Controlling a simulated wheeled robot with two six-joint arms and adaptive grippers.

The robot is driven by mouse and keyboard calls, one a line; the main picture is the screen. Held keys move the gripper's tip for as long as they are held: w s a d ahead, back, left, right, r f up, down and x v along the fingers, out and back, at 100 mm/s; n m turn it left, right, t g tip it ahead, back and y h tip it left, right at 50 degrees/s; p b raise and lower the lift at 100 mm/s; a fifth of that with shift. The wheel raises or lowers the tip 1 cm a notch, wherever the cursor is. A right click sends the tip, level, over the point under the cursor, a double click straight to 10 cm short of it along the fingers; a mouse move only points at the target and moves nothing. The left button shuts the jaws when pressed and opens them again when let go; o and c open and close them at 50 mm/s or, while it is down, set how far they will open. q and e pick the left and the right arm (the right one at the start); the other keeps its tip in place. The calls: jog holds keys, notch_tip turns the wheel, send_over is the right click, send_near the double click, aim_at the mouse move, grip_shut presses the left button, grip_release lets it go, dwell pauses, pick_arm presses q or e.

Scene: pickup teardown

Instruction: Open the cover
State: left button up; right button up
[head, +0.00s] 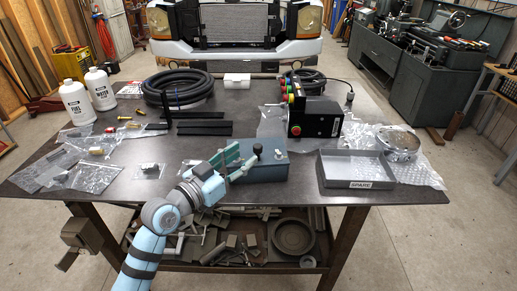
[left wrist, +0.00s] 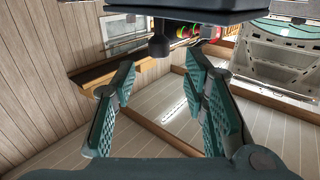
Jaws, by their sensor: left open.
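A blue-grey box (head: 268,171) with a flat top cover (head: 275,155) stands at the table's front edge in the head view. A black knob (head: 257,148) stands up from the cover, which lies flat on the box. My left gripper (head: 245,156) is open at the box's left side, its fingers pointing at the knob. In the left wrist view the scene is inverted: the knob (left wrist: 160,46) hangs from the dark cover edge (left wrist: 185,13), in line with the gap between my open fingers (left wrist: 160,68). I see no contact with it. My right gripper is out of view.
An open grey tray (head: 345,183) marked SPARE stands right of the box. Behind it is a black control unit (head: 314,117) with coloured buttons. Plastic bags (head: 95,178) cover the left front.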

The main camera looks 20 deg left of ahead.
aim_at(255, 148)
pick_arm(q)
jog(key=x, duration=0.7)
jog(key=shift+s, duration=0.1)
grip_shut()
